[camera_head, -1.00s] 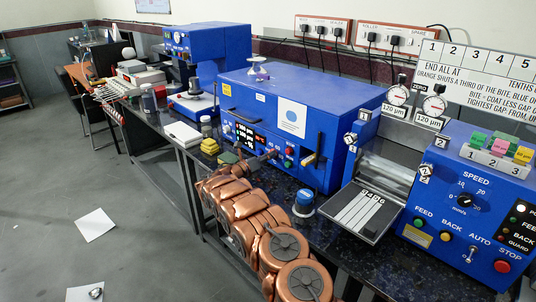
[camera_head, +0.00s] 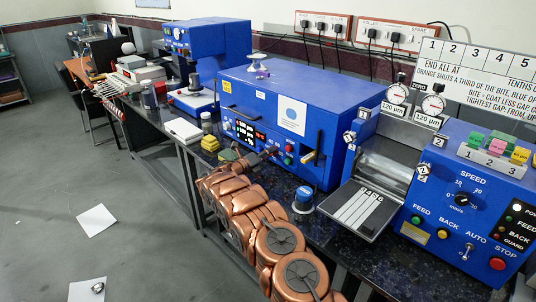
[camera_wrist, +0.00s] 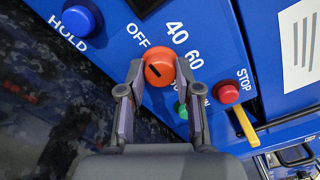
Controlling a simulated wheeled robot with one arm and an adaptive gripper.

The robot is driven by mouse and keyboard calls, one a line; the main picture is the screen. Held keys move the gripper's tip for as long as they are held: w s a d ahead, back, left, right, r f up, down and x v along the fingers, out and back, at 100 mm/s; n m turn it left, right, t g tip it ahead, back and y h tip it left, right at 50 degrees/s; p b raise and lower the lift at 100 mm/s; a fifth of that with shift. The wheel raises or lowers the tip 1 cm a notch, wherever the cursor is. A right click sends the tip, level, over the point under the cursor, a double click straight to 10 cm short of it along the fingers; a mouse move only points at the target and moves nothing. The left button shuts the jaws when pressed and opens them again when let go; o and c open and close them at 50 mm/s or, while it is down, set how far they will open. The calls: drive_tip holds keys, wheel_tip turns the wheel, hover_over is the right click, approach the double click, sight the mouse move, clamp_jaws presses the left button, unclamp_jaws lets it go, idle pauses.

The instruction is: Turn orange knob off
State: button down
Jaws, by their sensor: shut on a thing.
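The orange knob (camera_wrist: 159,66) is on the blue front panel in the wrist view, with a short dark slanted mark on its face. White labels OFF (camera_wrist: 138,35), 40 and 60 stand around its upper side. I cannot tell which end of the mark is the pointer. My gripper (camera_wrist: 159,78) is shut on the knob, with one finger at its left side and one at its right. In the head view my gripper (camera_head: 267,156) is at the front of the large blue machine (camera_head: 280,100) and the knob is not clearly seen.
A blue HOLD button (camera_wrist: 78,21) lies left of the knob. A green button (camera_wrist: 183,110) is close by my right finger. A red STOP button (camera_wrist: 228,92) and a yellow handle (camera_wrist: 245,124) are farther right. Yellow blocks (camera_head: 210,143) sit on the bench left of my gripper.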

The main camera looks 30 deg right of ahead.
drive_tip(key=c, duration=0.8)
unclamp_jaws()
drive_tip(key=v, duration=1.2)
